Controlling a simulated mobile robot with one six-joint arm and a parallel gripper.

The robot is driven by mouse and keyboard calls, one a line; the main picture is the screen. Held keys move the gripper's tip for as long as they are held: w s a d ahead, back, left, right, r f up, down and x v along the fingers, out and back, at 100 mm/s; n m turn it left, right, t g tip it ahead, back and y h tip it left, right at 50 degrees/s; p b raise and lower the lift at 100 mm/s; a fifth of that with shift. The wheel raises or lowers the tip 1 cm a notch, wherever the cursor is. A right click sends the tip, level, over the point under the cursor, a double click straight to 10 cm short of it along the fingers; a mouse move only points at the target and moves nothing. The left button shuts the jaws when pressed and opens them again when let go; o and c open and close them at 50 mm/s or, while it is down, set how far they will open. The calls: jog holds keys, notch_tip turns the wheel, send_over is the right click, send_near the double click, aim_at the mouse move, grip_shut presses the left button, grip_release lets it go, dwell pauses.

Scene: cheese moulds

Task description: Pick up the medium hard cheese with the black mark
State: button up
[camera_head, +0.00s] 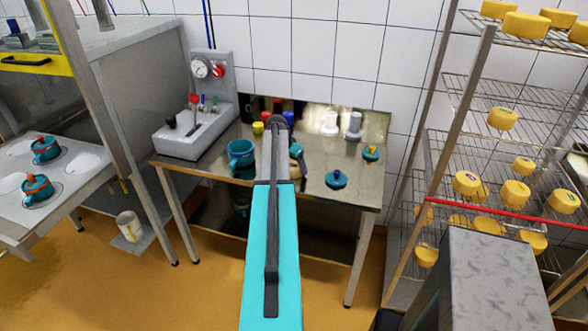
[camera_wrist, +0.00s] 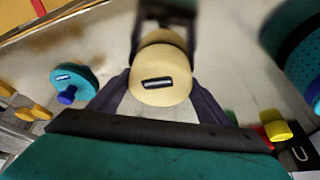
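A pale yellow round cheese (camera_wrist: 160,85) with a black bar mark on its top lies between the two dark fingers of my gripper (camera_wrist: 160,92) in the wrist view. The fingers reach both its sides with no clear gap. Whether they press on it cannot be told. A second pale round shape just behind it may be its reflection in the steel. In the head view part of the cheese (camera_head: 296,152) shows just right of my arm, over the steel table (camera_head: 325,205). My arm hides most of the gripper there.
A teal lid with a blue knob (camera_head: 336,180) lies to the right on the table, and a teal mould (camera_head: 241,153) stands to the left. Several coloured pots stand behind. A wire rack with yellow cheeses (camera_head: 466,183) is at the right.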

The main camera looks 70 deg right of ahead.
aim_at(294, 163)
jog(key=shift+c, duration=0.5)
jog(key=shift+r, duration=0.1)
jog(key=shift+r+b, duration=1.05)
jog(key=shift+r, duration=0.55)
jog(key=w+a+r+b, duration=0.1)
jog(key=w+a+b, duration=0.2)
jog(key=a, duration=1.2)
jog(key=shift+a+r+b, duration=0.35)
jog(key=shift+b, duration=0.45)
